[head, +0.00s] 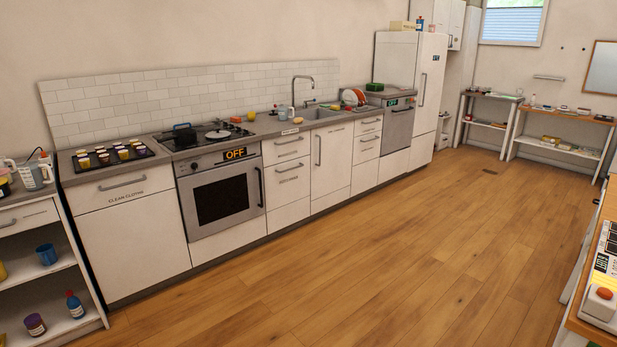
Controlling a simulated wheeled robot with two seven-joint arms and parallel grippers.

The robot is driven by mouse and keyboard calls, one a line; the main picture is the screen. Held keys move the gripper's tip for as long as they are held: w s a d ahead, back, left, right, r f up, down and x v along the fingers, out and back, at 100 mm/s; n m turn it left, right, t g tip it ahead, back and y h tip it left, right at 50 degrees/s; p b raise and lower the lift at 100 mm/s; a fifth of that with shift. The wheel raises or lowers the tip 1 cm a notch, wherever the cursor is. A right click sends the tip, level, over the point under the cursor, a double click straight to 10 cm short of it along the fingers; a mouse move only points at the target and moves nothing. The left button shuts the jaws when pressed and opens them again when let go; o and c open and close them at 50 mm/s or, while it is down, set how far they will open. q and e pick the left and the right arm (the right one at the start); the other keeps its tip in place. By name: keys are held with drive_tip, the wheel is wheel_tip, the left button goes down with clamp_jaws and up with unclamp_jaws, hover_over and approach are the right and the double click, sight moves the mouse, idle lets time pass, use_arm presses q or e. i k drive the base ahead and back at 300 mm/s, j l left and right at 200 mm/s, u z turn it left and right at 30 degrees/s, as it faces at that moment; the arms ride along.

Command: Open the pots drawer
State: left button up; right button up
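No drawer label that I can read says pots. The drawer left of the oven (125,189) is shut and its label reads "CLEAN CLOTHS". Right of the oven is a stack of shut white drawers (288,183) with bar handles; a small label on one is too small to read. Another shut drawer stack (366,144) stands further right, past a tall cupboard door (331,159); its labels are also unreadable. A drawer at the far left (25,216) is shut. Neither of my grippers is in view.
The oven (222,196) is shut and its display reads "OFF". A dark pot (184,133) stands on the hob. The wooden floor (350,250) before the cabinets is clear. A wooden-topped table (606,210) stands at the right edge, and a tall fridge (428,85) at the back.

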sight(284, 183)
drive_tip(key=i+z, duration=0.3)
drive_tip(key=i, duration=2.35)
